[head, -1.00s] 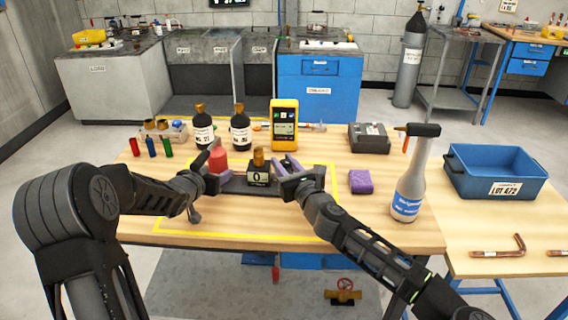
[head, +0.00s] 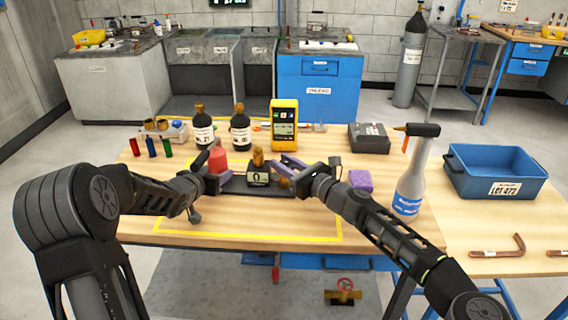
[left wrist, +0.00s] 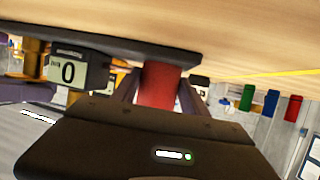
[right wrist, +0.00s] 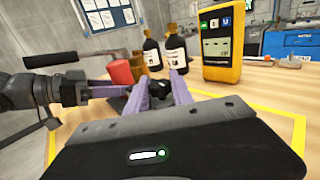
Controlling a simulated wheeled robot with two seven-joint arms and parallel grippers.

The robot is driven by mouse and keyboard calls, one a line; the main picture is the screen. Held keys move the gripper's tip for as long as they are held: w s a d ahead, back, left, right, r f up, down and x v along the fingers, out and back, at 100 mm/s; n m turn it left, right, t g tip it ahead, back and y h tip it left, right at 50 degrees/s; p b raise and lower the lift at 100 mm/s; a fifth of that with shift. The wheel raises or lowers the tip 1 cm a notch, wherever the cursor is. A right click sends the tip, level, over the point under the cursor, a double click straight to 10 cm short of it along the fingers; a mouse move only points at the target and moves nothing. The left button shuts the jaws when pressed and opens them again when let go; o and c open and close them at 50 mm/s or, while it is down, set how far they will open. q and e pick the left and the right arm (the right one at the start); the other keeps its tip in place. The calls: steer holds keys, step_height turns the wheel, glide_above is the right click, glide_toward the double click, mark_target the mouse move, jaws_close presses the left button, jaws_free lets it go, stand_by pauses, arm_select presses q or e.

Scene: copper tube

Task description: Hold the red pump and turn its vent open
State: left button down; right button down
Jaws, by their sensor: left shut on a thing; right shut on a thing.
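The red pump (head: 217,160) stands on a dark base plate (head: 233,186) on the workbench. My left gripper (head: 216,172) is shut on the red pump from the left; the red body also shows between its fingers in the left wrist view (left wrist: 160,84). Beside it on the plate are a brass fitting (head: 258,157) and a black box with a display reading 0 (head: 258,178). My right gripper (head: 283,168) is shut at the plate's right end, by the brass vent part (head: 284,182). Its fingers hide much of what they hold.
Two dark bottles (head: 203,132) and a yellow meter (head: 284,128) stand behind the pump. A purple block (head: 360,180), a spray bottle (head: 411,185) and a blue bin (head: 498,172) lie to the right. The front of the bench is clear.

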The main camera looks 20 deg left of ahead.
arm_select(q)
steer(key=shift+w+d+r, duration=0.1)
steer(key=shift+d+r, duration=0.05)
steer(key=shift+r, duration=0.05)
arm_select(e)
steer(key=shift+f+n+g+y, duration=0.4)
steer(key=shift+n+g, duration=0.4)
steer(key=shift+g, duration=0.7)
steer(key=shift+s+r+n+g, duration=0.1)
steer(key=shift+r+n+g, duration=0.1)
steer(key=shift+n+g, duration=0.1)
steer(key=c, duration=1.1)
jaws_free()
steer(key=shift+r, duration=0.15)
steer(key=shift+d, duration=0.1)
steer(key=shift+d+r, duration=0.1)
steer(key=shift+d, duration=0.65)
arm_select(q)
steer(key=shift+a+f, duration=0.1)
steer(key=shift+a, duration=0.1)
arm_select(e)
steer(key=d, duration=0.3)
steer(key=s+d, duration=0.1)
steer(key=d, duration=0.2)
steer(key=s+d, duration=0.1)
steer(key=d, duration=0.3)
steer(key=shift+s, duration=0.15)
